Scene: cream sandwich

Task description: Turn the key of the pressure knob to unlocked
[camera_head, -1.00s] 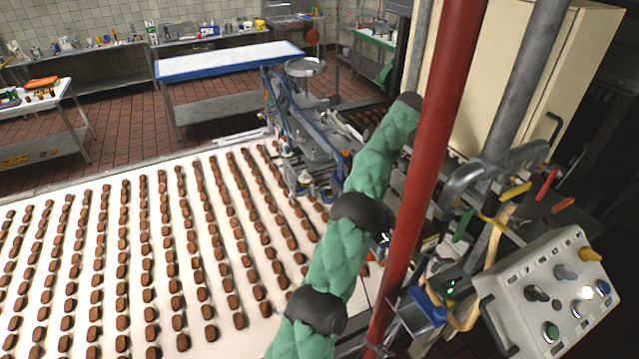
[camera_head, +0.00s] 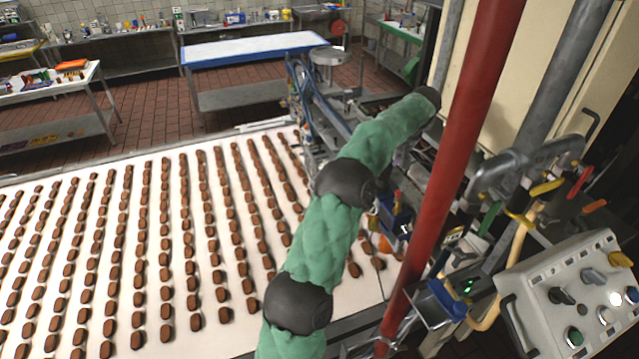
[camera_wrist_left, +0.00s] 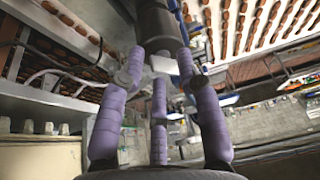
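I cannot pick out the pressure knob or its key for certain. A grey control panel (camera_head: 530,285) with several knobs and buttons stands at the lower right of the head view; a black knob (camera_head: 560,296) and a yellow knob (camera_head: 620,259) are on it. A blue device (camera_head: 447,300) with a green light is left of the panel. My right gripper is not in view.
A white conveyor (camera_head: 60,190) with rows of brown pieces fills the lower left. A dark cylinder (camera_wrist_left: 157,30) lies beyond the fingers in the wrist view.

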